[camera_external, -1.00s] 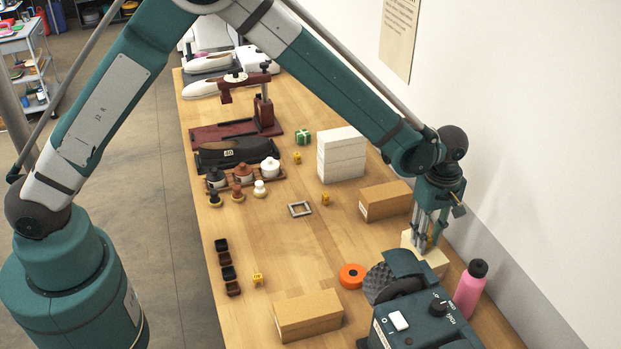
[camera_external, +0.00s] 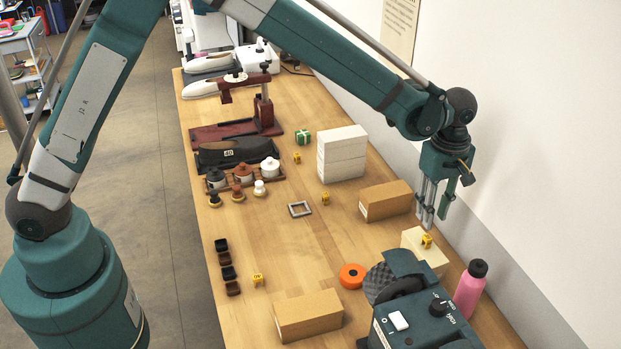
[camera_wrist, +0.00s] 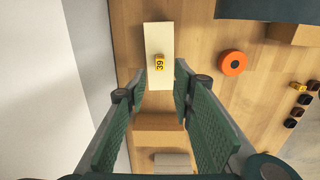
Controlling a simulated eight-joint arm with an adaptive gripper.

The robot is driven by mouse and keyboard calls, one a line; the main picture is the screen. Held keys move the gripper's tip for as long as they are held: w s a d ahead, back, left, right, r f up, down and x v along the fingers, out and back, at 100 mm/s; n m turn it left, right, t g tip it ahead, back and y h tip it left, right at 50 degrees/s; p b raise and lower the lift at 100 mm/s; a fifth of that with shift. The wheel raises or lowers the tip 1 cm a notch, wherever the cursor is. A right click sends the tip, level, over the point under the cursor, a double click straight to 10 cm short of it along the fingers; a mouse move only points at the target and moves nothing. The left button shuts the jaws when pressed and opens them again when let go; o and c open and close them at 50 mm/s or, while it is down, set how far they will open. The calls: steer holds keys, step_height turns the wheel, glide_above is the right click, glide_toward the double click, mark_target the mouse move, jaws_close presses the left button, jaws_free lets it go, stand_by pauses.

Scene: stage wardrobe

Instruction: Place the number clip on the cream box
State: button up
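The cream box (camera_external: 434,259) stands near the wall at the right of the table, beside the pink bottle. A yellow number clip (camera_external: 427,241) rests on top of it. In the wrist view the clip (camera_wrist: 159,63) reads 39 and lies on the pale top of the cream box (camera_wrist: 158,34), towards its near end. My gripper (camera_external: 430,222) is above the box, apart from the clip. In the wrist view its two green fingers (camera_wrist: 162,95) are spread with nothing between them.
A brown box (camera_external: 385,201) stands behind the cream box. An orange ring (camera_external: 352,276), a dark green machine (camera_external: 425,318) and the pink bottle (camera_external: 470,289) are close by. Other yellow clips (camera_external: 326,199) lie on the table. The table's middle is mostly clear.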

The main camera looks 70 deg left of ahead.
step_height(320, 180, up, 3)
stand_by(0.3)
steer(key=shift+r, duration=0.1)
stand_by(0.5)
steer(key=s+a+r+m+t, duration=0.2)
steer(key=s+a+r+m, duration=0.2)
steer(key=s+r, duration=0.65)
steer(key=s+a+r+m+t, duration=0.1)
steer(key=s+a+r+m, duration=0.3)
steer(key=s+r, duration=0.65)
steer(key=s+a+f+m+t, duration=0.1)
steer(key=s+m, duration=0.4)
steer(key=s, duration=0.8)
steer(key=s+a+f+m+t, duration=0.1)
steer(key=s+a+m+t, duration=0.2)
steer(key=s, duration=1.1)
steer(key=shift+f+m, duration=0.3)
steer(key=shift+m, duration=0.7)
